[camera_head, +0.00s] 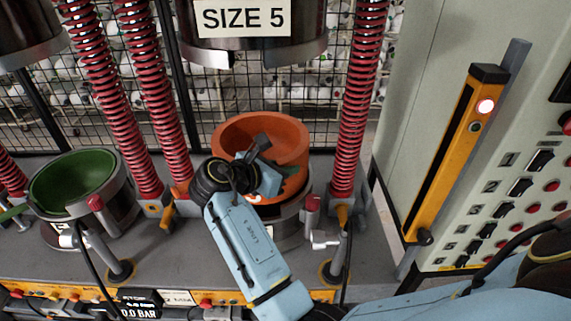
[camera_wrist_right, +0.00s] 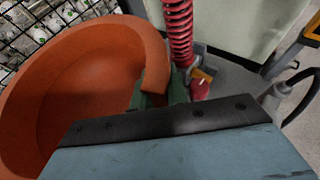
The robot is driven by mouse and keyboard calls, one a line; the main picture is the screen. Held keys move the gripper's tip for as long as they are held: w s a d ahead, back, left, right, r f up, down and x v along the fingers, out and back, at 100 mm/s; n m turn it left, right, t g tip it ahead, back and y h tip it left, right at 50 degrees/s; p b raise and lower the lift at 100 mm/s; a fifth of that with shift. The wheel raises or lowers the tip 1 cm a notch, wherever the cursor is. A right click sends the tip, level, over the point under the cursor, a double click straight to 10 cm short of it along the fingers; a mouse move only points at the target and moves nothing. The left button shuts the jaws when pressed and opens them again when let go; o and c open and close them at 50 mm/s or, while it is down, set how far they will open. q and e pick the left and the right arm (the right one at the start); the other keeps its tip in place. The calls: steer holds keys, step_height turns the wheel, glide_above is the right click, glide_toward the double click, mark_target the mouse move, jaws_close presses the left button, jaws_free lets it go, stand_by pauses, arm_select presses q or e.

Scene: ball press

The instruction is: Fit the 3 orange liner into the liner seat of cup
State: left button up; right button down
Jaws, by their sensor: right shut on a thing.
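The orange liner (camera_head: 236,132) is a bowl-like ring at the middle of the head view, at the top of the metal cup (camera_head: 290,230) under the SIZE 5 press head. My right gripper (camera_head: 272,178) is shut on the liner's near right wall. The right wrist view shows the liner (camera_wrist_right: 60,95) large at the left, with the gripper (camera_wrist_right: 155,100) at its rim. My gripper and wrist hide part of the liner and cup, so I cannot tell how fully the liner is seated. My left gripper is not in view.
The SIZE 5 press head (camera_head: 255,45) hangs above the liner. Red springs (camera_head: 355,100) stand on both sides. A green-lined cup (camera_head: 75,180) stands at the left. A control cabinet (camera_head: 480,160) with an orange bar closes off the right side.

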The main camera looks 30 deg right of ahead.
steer(key=shift+f+p, duration=0.3)
steer(key=shift+f, duration=0.95)
steer(key=shift+f, duration=1.75)
